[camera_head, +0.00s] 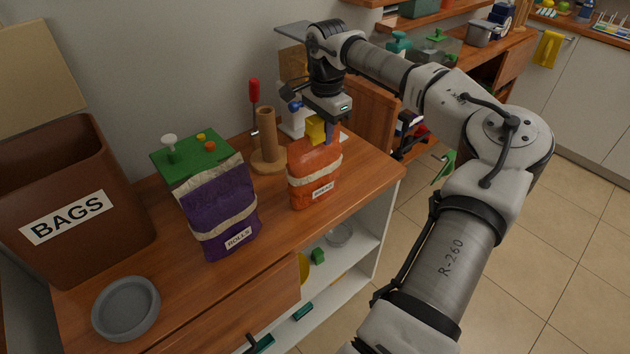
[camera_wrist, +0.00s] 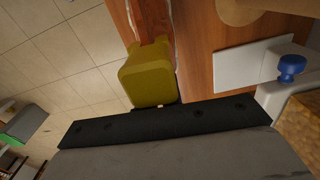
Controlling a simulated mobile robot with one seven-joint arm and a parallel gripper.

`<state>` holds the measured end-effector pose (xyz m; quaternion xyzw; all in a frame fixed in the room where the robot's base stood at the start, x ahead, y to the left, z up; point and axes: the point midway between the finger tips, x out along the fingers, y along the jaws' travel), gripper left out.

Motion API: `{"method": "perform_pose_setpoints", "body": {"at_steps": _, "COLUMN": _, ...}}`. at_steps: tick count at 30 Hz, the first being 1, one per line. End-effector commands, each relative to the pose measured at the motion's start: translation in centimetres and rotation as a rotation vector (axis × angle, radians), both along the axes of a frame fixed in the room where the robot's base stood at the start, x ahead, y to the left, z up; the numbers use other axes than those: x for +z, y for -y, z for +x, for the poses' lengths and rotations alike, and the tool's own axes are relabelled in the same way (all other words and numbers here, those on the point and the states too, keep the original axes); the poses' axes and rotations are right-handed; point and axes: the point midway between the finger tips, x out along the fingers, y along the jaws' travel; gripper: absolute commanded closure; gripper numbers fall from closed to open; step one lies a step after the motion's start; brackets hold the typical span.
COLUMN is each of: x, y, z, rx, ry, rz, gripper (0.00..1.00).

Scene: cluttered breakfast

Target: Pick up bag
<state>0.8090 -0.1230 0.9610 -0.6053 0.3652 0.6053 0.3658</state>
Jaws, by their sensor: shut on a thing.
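An orange bag (camera_head: 314,167) with a pale band and a small white label stands on the wooden counter near its right end. A purple bag (camera_head: 219,213) with pale bands and a label reading "ROLLS" stands to its left. My gripper (camera_head: 321,132) points down at the top of the orange bag and is shut on it. A yellow block-like piece shows at the fingers and hides part of the bag's top. In the wrist view this yellow piece (camera_wrist: 148,78) covers most of the bag, leaving only a narrow orange strip (camera_wrist: 146,20).
A brown bin (camera_head: 108,190) labelled "BAGS" stands at the left, with a grey bowl (camera_head: 126,335) in front. A wooden post holder (camera_head: 267,145) and a green board (camera_head: 190,158) stand behind the bags. The counter's right edge is close to the orange bag.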

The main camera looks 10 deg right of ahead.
Motion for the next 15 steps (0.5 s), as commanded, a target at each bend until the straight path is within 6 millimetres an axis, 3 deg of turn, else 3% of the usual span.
{"method": "perform_pose_setpoints", "body": {"at_steps": 8, "x": 0.4, "y": 0.0, "z": 0.0, "rx": 0.0, "ry": 0.001, "rz": 0.0, "gripper": 1.0}}
{"method": "perform_pose_setpoints", "body": {"at_steps": 15, "x": 3.1, "y": 0.0, "z": 0.1, "rx": -0.001, "ry": 0.004, "rz": -0.001, "gripper": 1.0}}
